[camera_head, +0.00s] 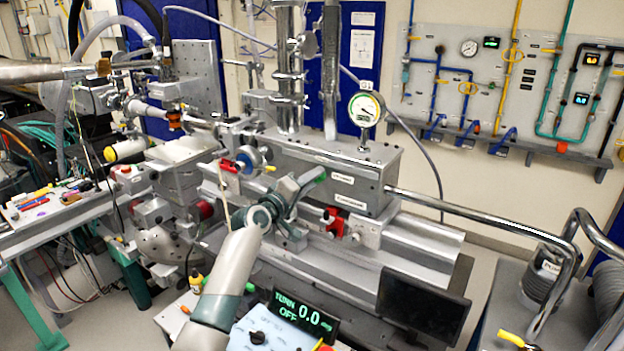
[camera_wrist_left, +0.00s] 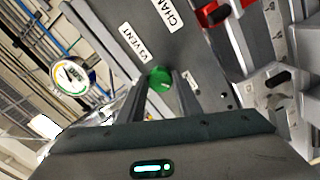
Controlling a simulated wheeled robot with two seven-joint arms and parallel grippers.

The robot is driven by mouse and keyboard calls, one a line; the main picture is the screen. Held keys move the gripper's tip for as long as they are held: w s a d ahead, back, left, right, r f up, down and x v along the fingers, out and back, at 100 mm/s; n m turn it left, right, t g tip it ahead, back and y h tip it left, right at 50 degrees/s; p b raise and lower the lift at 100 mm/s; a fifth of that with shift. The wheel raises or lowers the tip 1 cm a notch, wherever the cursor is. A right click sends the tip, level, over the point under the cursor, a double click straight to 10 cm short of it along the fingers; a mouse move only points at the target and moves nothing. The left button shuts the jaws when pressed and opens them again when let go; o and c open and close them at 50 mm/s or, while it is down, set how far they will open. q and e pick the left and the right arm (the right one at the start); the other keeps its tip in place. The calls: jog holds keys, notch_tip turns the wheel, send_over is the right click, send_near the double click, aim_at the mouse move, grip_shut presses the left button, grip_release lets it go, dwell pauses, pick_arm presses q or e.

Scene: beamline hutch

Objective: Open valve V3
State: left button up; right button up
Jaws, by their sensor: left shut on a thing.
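Valve V3 has a round green knob (camera_wrist_left: 160,78) beside a white label reading V3 VENT (camera_wrist_left: 138,42) on a grey metal chamber block. My right gripper is out of view.
A round dial gauge (camera_head: 366,109) stands on top of the chamber block (camera_head: 300,158). Red-handled clamps (camera_head: 334,222) are close below the gripper. A steel pipe (camera_head: 470,217) runs right.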

pick_arm(q)
jog(key=shift+f, duration=0.1)
dwell(0.3)
jog(key=o, duration=1)
jog(key=shift+b+v, duration=2.15)
jog(key=shift+v, duration=6.55)
